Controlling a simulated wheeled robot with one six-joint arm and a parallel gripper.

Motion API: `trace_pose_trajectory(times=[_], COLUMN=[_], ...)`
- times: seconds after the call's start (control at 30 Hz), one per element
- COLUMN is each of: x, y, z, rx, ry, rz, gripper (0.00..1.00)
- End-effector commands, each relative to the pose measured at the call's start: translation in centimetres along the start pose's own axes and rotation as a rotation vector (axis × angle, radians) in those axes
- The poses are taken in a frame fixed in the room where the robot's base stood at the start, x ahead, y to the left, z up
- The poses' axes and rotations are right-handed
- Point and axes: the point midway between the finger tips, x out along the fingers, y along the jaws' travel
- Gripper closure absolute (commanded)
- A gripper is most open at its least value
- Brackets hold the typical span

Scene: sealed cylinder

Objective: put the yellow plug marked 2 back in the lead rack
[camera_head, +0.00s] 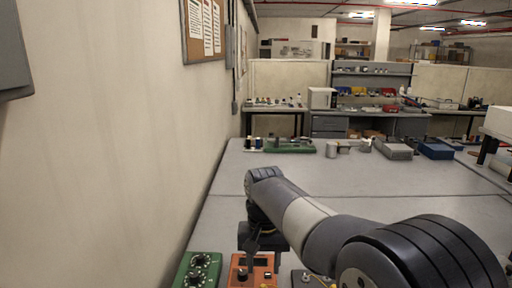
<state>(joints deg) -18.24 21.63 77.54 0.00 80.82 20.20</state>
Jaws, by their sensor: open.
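My gripper (257,250) points down over the orange instrument box (242,270) at the bottom of the view. It is open, and I see nothing held in it. Its fingertips are small and dark, and I cannot tell whether they touch the box. No yellow plug marked 2 can be made out. A small yellow bit shows at the bottom edge by the grey box (302,279), too cut off to identify. I cannot pick out the lead rack.
A green box with black dials (199,270) stands left of the orange box. A wall (130,140) runs along the left. A green board (289,146), grey box (396,151) and blue box (436,151) stand at the table's far edge. The middle of the grey table (350,182) is clear.

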Motion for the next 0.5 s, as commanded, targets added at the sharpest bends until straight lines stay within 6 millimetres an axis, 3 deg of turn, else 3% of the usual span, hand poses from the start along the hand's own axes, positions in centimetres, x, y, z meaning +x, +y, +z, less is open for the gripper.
trace_pose_trajectory(times=[0.5], x=[5.9], y=[0.0], z=[0.1], rx=[0.0], ry=[-0.002], rz=[0.001], gripper=[0.56])
